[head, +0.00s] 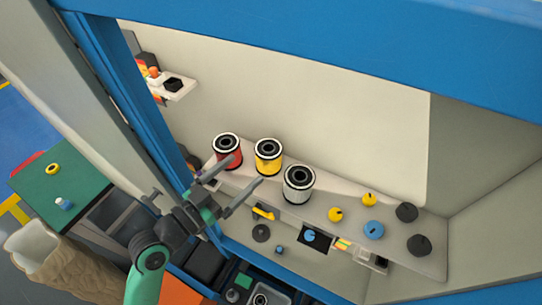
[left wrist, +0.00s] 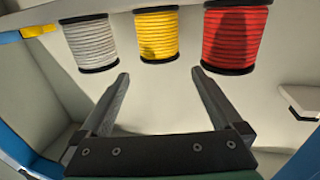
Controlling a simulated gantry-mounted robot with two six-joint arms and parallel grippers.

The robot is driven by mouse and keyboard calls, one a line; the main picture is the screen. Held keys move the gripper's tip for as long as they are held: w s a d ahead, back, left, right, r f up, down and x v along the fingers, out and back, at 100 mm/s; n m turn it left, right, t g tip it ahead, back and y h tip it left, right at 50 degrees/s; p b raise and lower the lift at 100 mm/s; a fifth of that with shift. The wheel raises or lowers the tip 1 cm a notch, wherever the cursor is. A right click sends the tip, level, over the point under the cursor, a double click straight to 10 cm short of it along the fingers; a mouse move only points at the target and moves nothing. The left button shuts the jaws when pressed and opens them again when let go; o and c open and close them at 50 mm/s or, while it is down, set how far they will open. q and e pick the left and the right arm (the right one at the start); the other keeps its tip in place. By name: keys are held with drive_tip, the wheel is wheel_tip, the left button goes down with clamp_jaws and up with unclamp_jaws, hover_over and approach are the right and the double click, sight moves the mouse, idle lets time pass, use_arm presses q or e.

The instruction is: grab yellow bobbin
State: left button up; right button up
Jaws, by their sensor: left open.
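The yellow bobbin (head: 268,158) stands on the machine's shelf between a red bobbin (head: 228,150) on its left and a white bobbin (head: 299,184) on its right. My left gripper (head: 246,172) is open and empty, in front of the bobbins in the head view. In the left wrist view, the yellow bobbin (left wrist: 157,34) is at the top middle, beyond the open fingers (left wrist: 160,88) and apart from them. The white bobbin (left wrist: 90,42) is on the left there and the red bobbin (left wrist: 236,36) on the right. My right gripper is not in view.
A blue frame (head: 330,35) borders the opening above. Yellow, blue and black knobs (head: 374,230) sit on the panel to the right. A small ledge (head: 175,86) with parts juts out at the upper left. A green-topped table (head: 80,185) stands outside on the left.

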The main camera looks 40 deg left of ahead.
sight(264, 153)
use_arm(q)
drive_tip(key=w+p, duration=0.1)
drive_tip(key=w, duration=0.4)
drive_tip(key=shift+a+r, duration=0.1)
drive_tip(key=shift+r, duration=0.05)
drive_tip(key=shift+w+a+f+p, duration=0.1)
drive_tip(key=shift+w+f+p, duration=0.2)
drive_tip(key=shift+w, duration=1.1)
drive_tip(key=shift+w+a+f+p, duration=0.1)
drive_tip(key=shift+w+p, duration=0.3)
drive_tip(key=shift+w, duration=0.95)
drive_tip(key=c, duration=1.2)
drive_tip(key=shift+r, duration=0.1)
